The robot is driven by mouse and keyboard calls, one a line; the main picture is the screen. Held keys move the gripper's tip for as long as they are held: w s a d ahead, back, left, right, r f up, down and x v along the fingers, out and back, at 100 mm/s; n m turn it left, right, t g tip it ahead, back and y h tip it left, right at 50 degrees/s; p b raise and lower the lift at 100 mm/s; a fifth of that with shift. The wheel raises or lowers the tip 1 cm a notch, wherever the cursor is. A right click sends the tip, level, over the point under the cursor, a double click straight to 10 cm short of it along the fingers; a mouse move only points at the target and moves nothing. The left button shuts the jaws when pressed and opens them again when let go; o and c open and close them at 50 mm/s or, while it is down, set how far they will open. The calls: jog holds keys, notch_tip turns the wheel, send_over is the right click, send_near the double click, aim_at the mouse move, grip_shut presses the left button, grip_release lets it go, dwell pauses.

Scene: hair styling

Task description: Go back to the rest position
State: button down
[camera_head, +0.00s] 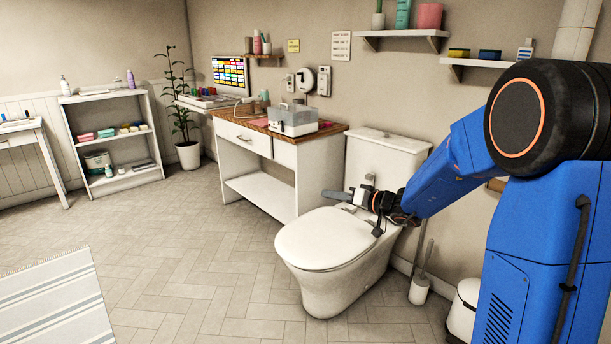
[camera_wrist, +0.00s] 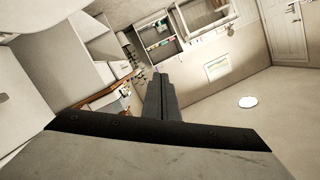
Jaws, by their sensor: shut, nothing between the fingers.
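My gripper (camera_head: 335,195) is above the back of the white toilet (camera_head: 325,240) in the head view, in front of its cistern (camera_head: 385,155). My blue arm reaches to it from the right. The toilet lid is down. In the wrist view my gripper (camera_wrist: 160,75) points away from the camera with its dark fingers together and nothing between them. The wrist view is tilted.
Wall shelves (camera_head: 400,33) hang above. A toilet brush (camera_head: 419,288) and white bin stand right.

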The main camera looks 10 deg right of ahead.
jog(key=s+a+r+n+g+h, duration=0.15)
jog(key=s+g, duration=0.25)
jog(key=s, duration=0.9)
jog(key=s+a+g+h, duration=0.1)
jog(key=s+a+g, duration=0.2)
jog(key=s, duration=1)
jog(key=s+d+f+m+h, duration=0.1)
jog(key=s+d+f+h, duration=0.1)
jog(key=s+d+h, duration=0.2)
jog(key=s+d+f+m+h, duration=0.2)
jog(key=s+d+h, duration=0.3)
jog(key=s+d, duration=0.6)
jog(key=s, duration=0.4)
jog(key=shift+s+d, duration=0.15)
jog(key=shift+s, duration=0.15)
